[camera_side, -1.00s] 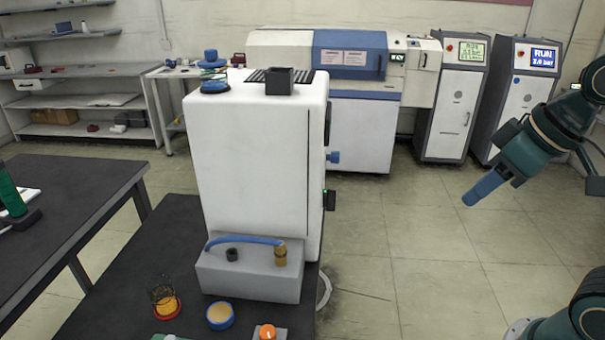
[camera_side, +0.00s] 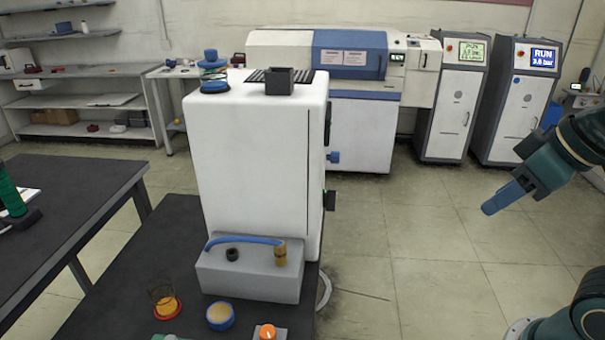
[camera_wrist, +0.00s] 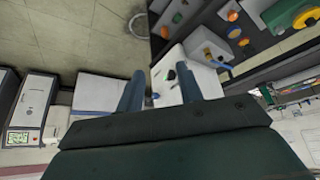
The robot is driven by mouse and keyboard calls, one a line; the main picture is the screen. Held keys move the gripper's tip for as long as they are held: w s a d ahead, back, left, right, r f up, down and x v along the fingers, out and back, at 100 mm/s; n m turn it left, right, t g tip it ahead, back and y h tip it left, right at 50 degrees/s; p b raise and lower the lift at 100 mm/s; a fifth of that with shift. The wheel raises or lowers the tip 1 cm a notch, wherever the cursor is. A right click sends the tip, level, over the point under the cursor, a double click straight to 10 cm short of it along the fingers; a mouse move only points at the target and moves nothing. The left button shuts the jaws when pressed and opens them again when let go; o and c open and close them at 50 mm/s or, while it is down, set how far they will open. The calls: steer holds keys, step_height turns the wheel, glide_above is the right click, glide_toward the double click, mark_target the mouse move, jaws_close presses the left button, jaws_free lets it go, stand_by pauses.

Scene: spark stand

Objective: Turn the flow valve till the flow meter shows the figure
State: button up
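A white cabinet-like instrument (camera_side: 250,160) stands on the dark bench. A blue knob (camera_side: 333,157), which looks like the flow valve, sticks out of its right side; it also shows in the wrist view (camera_wrist: 154,97). Below it is a small black box (camera_side: 330,200) with a green edge, perhaps the flow meter; its face is turned away and no figure is readable. My gripper (camera_side: 489,208) hangs in free air well to the right of the instrument, touching nothing. In the wrist view my gripper (camera_wrist: 160,70) has its two blue fingers apart, with nothing held between them.
A grey block with a blue hose (camera_side: 245,270) stands at the instrument's foot. Two display cabinets (camera_side: 455,100) stand behind. The floor between my gripper and the instrument is clear.

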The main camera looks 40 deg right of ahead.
stand_by(0.4)
steer(key=o, duration=0.4)
steer(key=shift+c, duration=0.2)
steer(key=w+d+f+n+y, duration=0.15)
steer(key=w+n, duration=0.25)
steer(key=w, duration=0.8)
steer(key=w+d+r+n+y, duration=0.1)
steer(key=w+d+n+y, duration=0.2)
steer(key=w, duration=0.9)
steer(key=w+d+f+n+t+y, duration=0.4)
steer(key=w+d+f, duration=0.6)
steer(key=d, duration=0.4)
steer(key=shift+d+f+t, duration=0.15)
steer(key=shift+f+t, duration=0.15)
steer(key=shift+t, duration=0.3)
steer(key=shift+w, duration=0.15)
